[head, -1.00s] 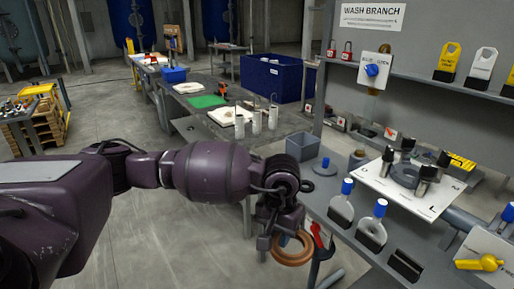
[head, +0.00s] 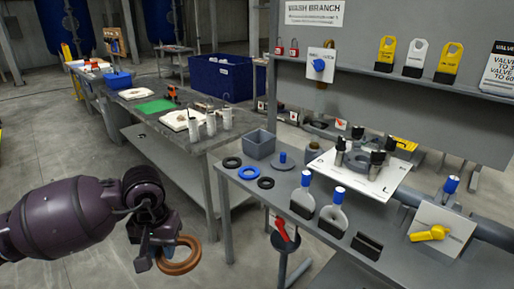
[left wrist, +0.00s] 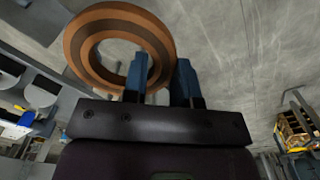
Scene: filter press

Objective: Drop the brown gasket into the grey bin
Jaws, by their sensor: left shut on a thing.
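The brown gasket (head: 181,268) is a thick ring held out over the floor, left of the bench in the head view. My left gripper (head: 160,256) is shut on its rim; in the left wrist view, the blue fingers (left wrist: 161,80) stand at the lower right rim of the gasket (left wrist: 76,45). The grey bin (head: 259,151) is a small open square box at the back left corner of the grey bench. It stands behind and to the right of my gripper, apart from the gasket. The bin's floor is hidden. My right gripper is not in view.
Two blue-topped paddles (head: 333,217) stand on the bench (head: 285,195). A red-handled valve (head: 281,231) hangs off its left edge. A second table (head: 137,106) stands behind.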

